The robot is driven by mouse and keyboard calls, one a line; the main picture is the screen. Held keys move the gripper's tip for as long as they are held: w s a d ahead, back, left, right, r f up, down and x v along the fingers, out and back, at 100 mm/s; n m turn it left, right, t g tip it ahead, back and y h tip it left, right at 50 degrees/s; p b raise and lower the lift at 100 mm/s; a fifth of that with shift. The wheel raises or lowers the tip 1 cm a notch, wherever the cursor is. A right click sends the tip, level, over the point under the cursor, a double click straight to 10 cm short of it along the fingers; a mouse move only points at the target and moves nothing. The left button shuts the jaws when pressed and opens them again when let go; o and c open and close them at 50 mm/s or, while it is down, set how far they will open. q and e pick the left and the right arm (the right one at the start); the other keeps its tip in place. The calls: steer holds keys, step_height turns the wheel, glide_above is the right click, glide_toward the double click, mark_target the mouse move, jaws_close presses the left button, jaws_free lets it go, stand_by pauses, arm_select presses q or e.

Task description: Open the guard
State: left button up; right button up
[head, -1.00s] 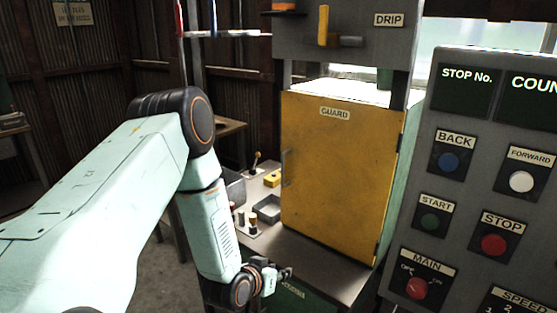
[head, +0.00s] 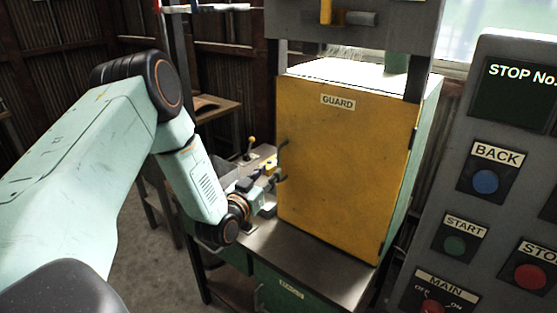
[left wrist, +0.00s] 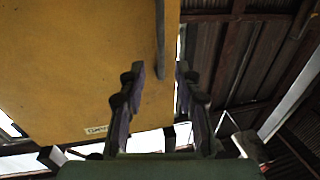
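The guard (head: 350,165) is a yellow door, labelled GUARD, on the front of a pale green cabinet. It looks shut. Its dark bar handle (head: 283,160) is upright at the door's left edge. My left gripper (head: 273,176) is at the handle's lower part. In the left wrist view the gripper's two fingers (left wrist: 160,72) are apart, with the handle (left wrist: 160,40) showing between the fingertips against the yellow guard (left wrist: 80,60). I cannot tell whether a finger touches the handle. My right gripper is not in view.
A grey control panel (head: 478,215) with BACK, START and STOP buttons stands close on the right. The cabinet sits on a metal-topped bench (head: 300,262). A small lever (head: 250,146) stands on the bench behind my left arm. Open floor lies left of the bench.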

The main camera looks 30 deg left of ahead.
mark_target(278, 163)
arm_select(q)
steer(key=w, duration=0.4)
steer(key=w+f, duration=0.1)
steer(key=w, duration=0.2)
steer(key=shift+w+a, duration=0.1)
steer(key=shift+a, duration=0.25)
steer(key=shift+r, duration=0.2)
steer(key=shift+s+a+r, duration=0.1)
steer(key=shift+s+r, duration=0.2)
steer(key=shift+r, duration=0.2)
steer(key=shift+a, duration=0.1)
steer(key=shift+w+f, duration=0.4)
steer(key=shift+w, duration=0.1)
steer(key=shift+c, duration=0.3)
steer(key=shift+w+f, duration=0.15)
steer(key=shift+w, duration=0.1)
steer(key=shift+c, duration=0.7)
steer(key=shift+s+r, duration=0.25)
steer(key=shift+s, duration=0.05)
steer(key=c, duration=0.3)
steer(key=shift+s+r, duration=0.15)
steer(key=shift+s, duration=0.15)
jaws_close()
steer(key=shift+w+f, duration=0.25)
steer(key=shift+w, duration=0.15)
steer(key=shift+s, duration=0.15)
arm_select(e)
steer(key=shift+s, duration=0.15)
